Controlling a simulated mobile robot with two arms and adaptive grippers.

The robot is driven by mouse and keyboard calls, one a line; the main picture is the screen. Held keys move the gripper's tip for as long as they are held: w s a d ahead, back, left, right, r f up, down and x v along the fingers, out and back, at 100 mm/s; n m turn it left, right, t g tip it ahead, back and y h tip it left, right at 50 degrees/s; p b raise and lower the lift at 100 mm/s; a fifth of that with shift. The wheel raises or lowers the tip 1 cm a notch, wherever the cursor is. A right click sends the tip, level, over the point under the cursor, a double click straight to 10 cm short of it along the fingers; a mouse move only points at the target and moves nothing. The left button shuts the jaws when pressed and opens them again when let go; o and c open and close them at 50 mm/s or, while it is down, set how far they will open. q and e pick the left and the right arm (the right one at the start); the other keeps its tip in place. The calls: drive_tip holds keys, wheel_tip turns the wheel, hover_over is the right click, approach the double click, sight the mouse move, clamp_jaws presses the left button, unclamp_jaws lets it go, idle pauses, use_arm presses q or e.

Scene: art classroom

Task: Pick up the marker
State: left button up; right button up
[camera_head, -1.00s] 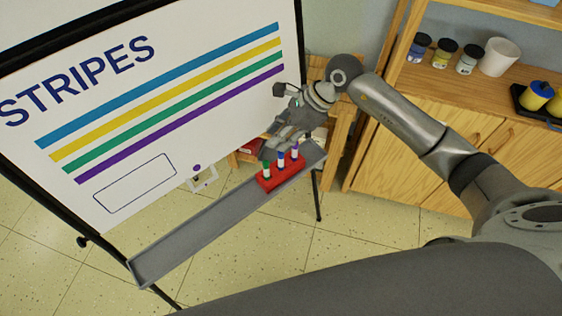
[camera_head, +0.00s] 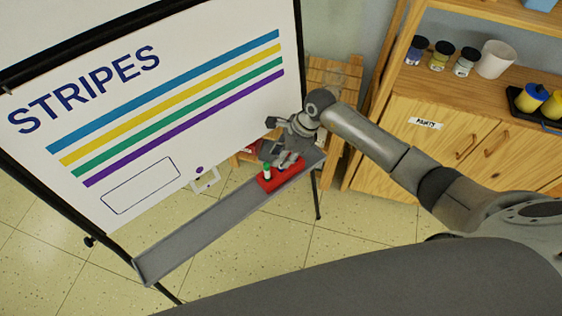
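A red marker holder (camera_head: 268,185) sits toward the right end of the grey easel tray (camera_head: 200,228). A white marker with a green end (camera_head: 267,172) stands upright in its left part. My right gripper (camera_head: 286,162) is down over the middle and right of the holder, its fingers among the other markers. It hides the blue and purple markers seen earlier. I cannot tell whether its fingers are open or shut on a marker. My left gripper is not in view.
The whiteboard (camera_head: 120,130) with "STRIPES" and coloured stripes stands right behind the tray. A wooden cabinet (camera_head: 440,145) with jars (camera_head: 441,57) and a white cup (camera_head: 495,59) is at the right. The tray's left part is empty.

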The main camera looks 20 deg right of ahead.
drive_tip(key=shift+a+f, duration=0.15)
drive_tip(key=shift+f, duration=0.3)
clamp_jaws()
drive_tip(key=shift+r, duration=0.1)
